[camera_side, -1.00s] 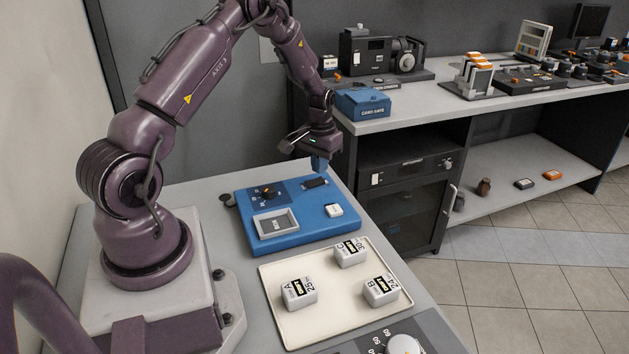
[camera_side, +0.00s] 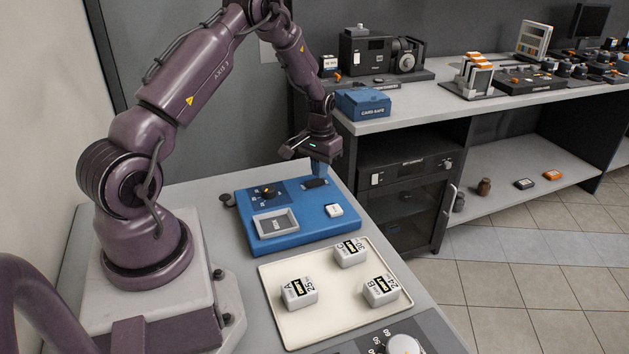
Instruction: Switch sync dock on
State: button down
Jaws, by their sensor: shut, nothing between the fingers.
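The sync dock appears to be the blue box (camera_side: 312,233) on the grey table. Its top carries a dark panel with a dial (camera_side: 267,192), a grey recessed slot (camera_side: 276,224), a white button-like block (camera_side: 333,210) and a small dark rocker-like part (camera_side: 315,184) near its far edge. My gripper (camera_side: 319,173) is shut and empty, pointing down just above that dark part. I cannot tell whether its tips touch it. The gripper partly hides the far edge of the box.
A panel with a white knob (camera_side: 403,346) is at the bottom edge. A blue card safe (camera_side: 362,103) stands on the back bench.

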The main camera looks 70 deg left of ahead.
jog(key=shift+f, duration=0.7)
jog(key=shift+r, duration=3.55)
